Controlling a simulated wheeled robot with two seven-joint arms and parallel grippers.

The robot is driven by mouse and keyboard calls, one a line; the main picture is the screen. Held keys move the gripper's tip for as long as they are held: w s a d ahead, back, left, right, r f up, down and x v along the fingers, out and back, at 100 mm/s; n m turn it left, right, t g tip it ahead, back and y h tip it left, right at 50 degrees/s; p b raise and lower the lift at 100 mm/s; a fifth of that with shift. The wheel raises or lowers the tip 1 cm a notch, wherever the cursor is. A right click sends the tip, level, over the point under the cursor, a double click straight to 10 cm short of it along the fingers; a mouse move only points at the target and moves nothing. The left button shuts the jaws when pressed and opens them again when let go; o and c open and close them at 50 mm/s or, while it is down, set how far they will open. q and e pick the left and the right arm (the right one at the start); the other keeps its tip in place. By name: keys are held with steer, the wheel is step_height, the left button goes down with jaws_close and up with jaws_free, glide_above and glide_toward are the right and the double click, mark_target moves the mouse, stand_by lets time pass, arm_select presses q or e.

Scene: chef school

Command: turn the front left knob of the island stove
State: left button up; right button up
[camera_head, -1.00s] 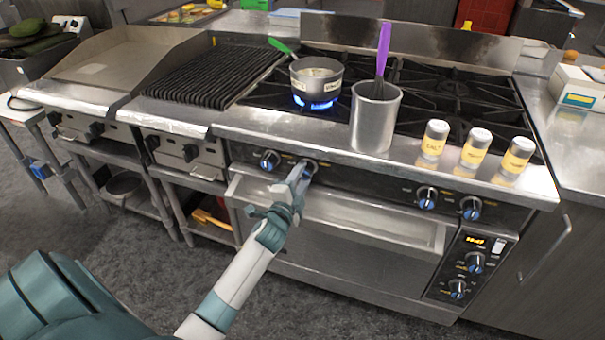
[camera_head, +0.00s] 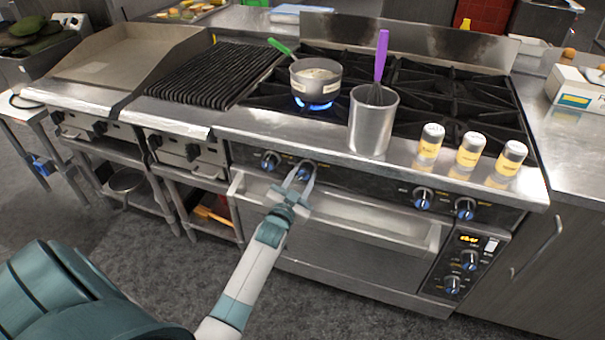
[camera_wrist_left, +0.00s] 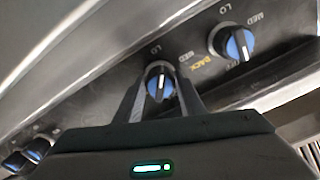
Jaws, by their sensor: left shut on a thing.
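The front left knob (camera_head: 306,171) is blue and black, second from the left on the stove's dark front panel. My left gripper (camera_head: 300,178) reaches it from below and is shut on it. In the left wrist view the two dark fingers of the gripper (camera_wrist_left: 160,95) flank the blue knob face (camera_wrist_left: 159,82), whose white mark points nearly straight up. The neighbouring knob (camera_head: 270,160) is free, and it also shows in the left wrist view (camera_wrist_left: 236,43), near the word BACK. My right gripper is not in view.
A small pot (camera_head: 316,76) with a green handle sits over a lit blue flame (camera_head: 313,105). A metal canister (camera_head: 374,125) holds a purple-handled whisk (camera_head: 381,60). Several shakers stand at the stove's front right. The oven handle ledge (camera_head: 385,236) juts out below the knobs.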

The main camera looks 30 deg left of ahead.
arm_select(q)
steer(key=shift+n, duration=0.5)
steer(key=shift+f+n+p, duration=0.1)
steer(key=shift+n+p, duration=0.4)
steer(key=shift+n, duration=0.8)
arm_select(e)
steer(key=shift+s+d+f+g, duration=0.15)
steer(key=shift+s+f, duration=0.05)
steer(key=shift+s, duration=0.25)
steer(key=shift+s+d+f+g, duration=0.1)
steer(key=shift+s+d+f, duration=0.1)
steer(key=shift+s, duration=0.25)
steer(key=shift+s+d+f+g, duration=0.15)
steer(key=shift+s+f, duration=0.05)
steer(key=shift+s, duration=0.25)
arm_select(q)
steer(key=o, duration=1.1)
steer(key=shift+c, duration=0.2)
